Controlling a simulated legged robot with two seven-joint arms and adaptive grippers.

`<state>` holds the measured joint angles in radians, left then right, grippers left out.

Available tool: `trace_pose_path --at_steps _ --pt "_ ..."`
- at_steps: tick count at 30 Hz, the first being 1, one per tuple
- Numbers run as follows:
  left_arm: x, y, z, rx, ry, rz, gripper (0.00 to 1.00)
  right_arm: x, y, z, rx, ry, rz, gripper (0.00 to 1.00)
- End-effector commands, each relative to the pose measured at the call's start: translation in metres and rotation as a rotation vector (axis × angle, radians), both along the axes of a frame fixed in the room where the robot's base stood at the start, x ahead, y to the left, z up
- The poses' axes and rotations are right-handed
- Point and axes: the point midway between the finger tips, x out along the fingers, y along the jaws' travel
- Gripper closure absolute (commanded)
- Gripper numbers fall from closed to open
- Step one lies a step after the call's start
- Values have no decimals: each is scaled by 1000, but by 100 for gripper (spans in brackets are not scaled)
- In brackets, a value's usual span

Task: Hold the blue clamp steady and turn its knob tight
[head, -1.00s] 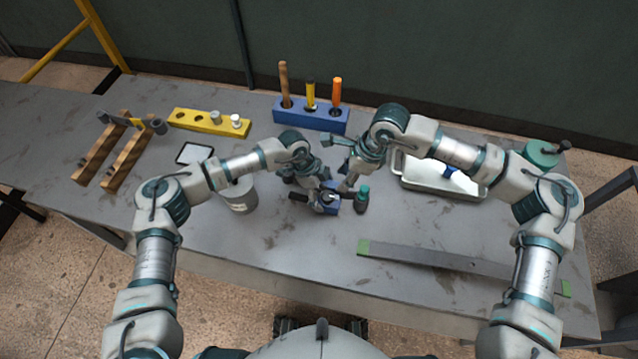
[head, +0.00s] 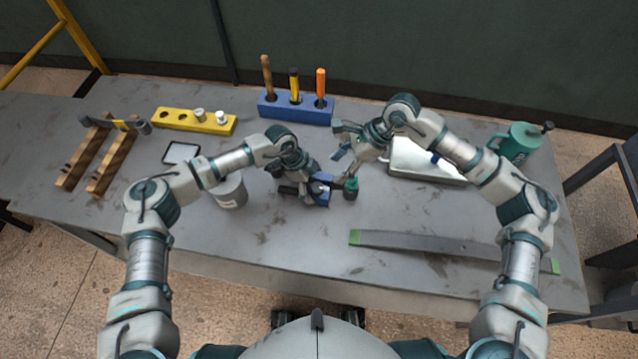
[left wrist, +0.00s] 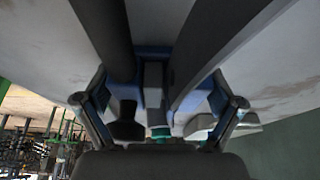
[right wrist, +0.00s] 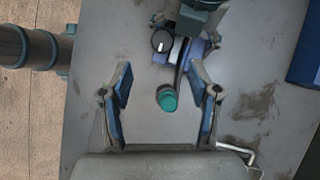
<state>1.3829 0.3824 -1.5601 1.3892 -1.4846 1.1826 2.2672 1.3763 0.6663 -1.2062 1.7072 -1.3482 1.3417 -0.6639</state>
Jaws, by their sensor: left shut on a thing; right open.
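The blue clamp (head: 320,190) lies near the middle of the bench; it also shows in the right wrist view (right wrist: 195,48). My left gripper (head: 300,185) is shut on the clamp, and its blue pads press in from both sides in the left wrist view. The teal-topped knob (head: 351,185) is at the clamp's right side; in the right wrist view the teal knob (right wrist: 167,97) shows between the spread fingers. My right gripper (head: 340,145) is open and empty, above and behind the knob. Much of the clamp is hidden by my left gripper.
A grey cup (head: 230,192) stands close left of my left gripper. A blue tool block (head: 296,108) stands behind, a pale tray (head: 425,165) to the right. A long grey bar (head: 450,246) with green ends lies in front right. The bench front centre is clear.

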Motion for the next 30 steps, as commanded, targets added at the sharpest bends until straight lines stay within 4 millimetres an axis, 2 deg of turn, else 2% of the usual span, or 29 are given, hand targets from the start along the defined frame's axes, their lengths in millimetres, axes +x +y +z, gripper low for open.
trace_pose_path --at_steps 6,10,24,30 --pt "1 0 0 -1 -3 1 67 8 -29 -8 160 -7 43 38" --pt "1 0 0 -1 -4 2 67 8 -30 -13 188 -16 52 38" --pt "1 0 0 -1 -4 1 67 -1 33 -75 188 -15 54 38" --pt "1 0 0 -1 -4 1 67 -3 47 -90 187 -16 53 38"
